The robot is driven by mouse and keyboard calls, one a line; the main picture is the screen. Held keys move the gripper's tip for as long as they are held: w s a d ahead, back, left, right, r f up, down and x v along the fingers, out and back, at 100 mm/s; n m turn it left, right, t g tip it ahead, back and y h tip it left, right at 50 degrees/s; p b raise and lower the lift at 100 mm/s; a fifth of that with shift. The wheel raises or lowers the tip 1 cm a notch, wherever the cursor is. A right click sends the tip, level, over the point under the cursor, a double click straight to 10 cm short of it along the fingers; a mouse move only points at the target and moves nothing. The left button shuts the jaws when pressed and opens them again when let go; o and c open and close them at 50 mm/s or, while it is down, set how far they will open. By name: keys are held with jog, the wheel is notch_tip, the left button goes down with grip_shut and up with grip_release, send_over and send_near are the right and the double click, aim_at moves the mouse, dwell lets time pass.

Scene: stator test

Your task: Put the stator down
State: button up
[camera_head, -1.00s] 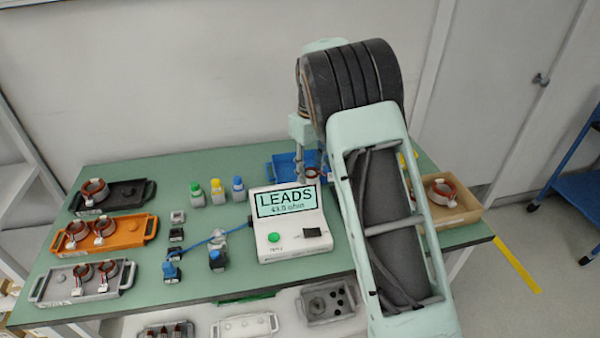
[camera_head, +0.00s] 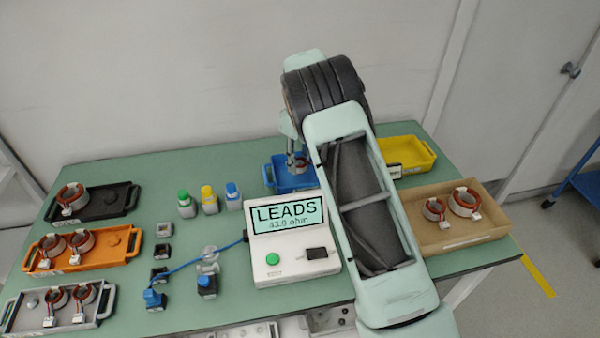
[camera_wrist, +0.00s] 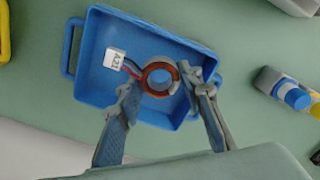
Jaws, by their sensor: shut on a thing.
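The stator (camera_wrist: 149,86) is a copper-coloured ring with a grey inner rim, leads and a white tag marked A21. In the wrist view it is over the floor of the blue tray (camera_wrist: 88,62), toward the tray's right side. My gripper (camera_wrist: 160,90) is shut on it, one finger at each side of the ring. I cannot tell whether the stator touches the tray floor. In the head view my gripper (camera_head: 297,160) reaches down into the blue tray (camera_head: 271,178) behind the tester, and the stator there is partly hidden by the fingers.
The tester (camera_head: 291,262) reads LEADS, 43.0 ohm, in front of the blue tray. A yellow tray (camera_head: 412,158) and a cardboard box (camera_head: 445,240) with two stators are to the right. Black (camera_head: 115,203), orange (camera_head: 110,256) and grey (camera_head: 92,318) trays hold stators at left. Small bottles (camera_head: 208,203) stand left of the blue tray.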

aim_at(299, 173)
jog(key=shift+f+p, duration=0.3)
jog(key=shift+f, duration=2.55)
jog(key=shift+f, duration=0.2)
jog(key=o, duration=1.3)
jog(key=shift+o, duration=0.2)
jog(key=shift+r, duration=0.15)
notch_tip(299, 173, up, 12)
jog(key=b, duration=0.1)
